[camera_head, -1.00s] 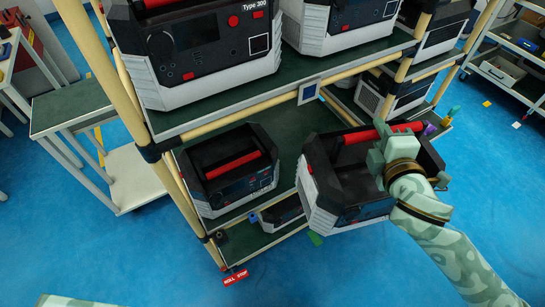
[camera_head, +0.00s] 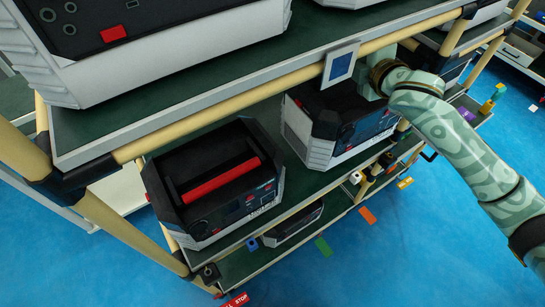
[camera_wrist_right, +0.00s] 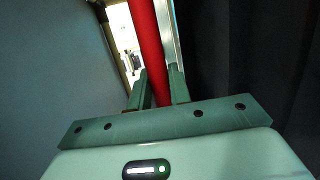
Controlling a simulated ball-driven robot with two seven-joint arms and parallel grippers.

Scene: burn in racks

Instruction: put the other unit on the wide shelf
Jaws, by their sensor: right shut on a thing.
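The unit (camera_head: 340,120), black with light grey ribbed sides, is on the wide middle shelf (camera_head: 285,205), at the right of another unit (camera_head: 218,182) with a red handle. My right gripper (camera_wrist_right: 158,90) is shut on the red handle (camera_wrist_right: 147,45) of the right-hand unit, as the right wrist view shows. In the head view the upper shelf's edge hides the handle and most of the gripper. The unit looks level and low over the shelf; I cannot tell whether its whole base rests there. My left gripper is not in view.
The upper shelf (camera_head: 230,75) with larger units overhangs close above my right wrist. A small sign (camera_head: 340,64) hangs on its front rail. A lower shelf holds a smaller unit (camera_head: 293,224). A rack post stands just right of the held unit.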

